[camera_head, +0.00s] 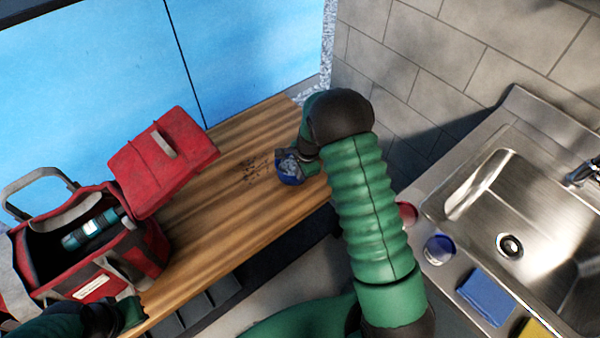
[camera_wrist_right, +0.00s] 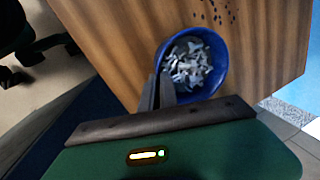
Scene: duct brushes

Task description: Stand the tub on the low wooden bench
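The blue tub (camera_head: 290,172) is at the right end of the low wooden bench (camera_head: 215,215). The right wrist view shows the tub (camera_wrist_right: 217,62) from above, round and filled with pale grey scraps. The narrow fingers of my right gripper (camera_wrist_right: 161,88) are close together at its rim, apparently with the wall pinched between them. The tub looks roughly upright, over the wooden top; I cannot tell whether its base touches the wood. My left gripper (camera_head: 130,312) is at the bench's near left edge beside the red bag; its fingers are not clear.
An open red tool bag (camera_head: 150,245) with a teal tool stands at the bench's left. Dark specks (camera_head: 255,170) lie beside the tub. At right is a steel sink (camera_head: 530,210), with a blue round container (camera_head: 440,249), a red one (camera_head: 407,213) and a blue sponge (camera_head: 486,296).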

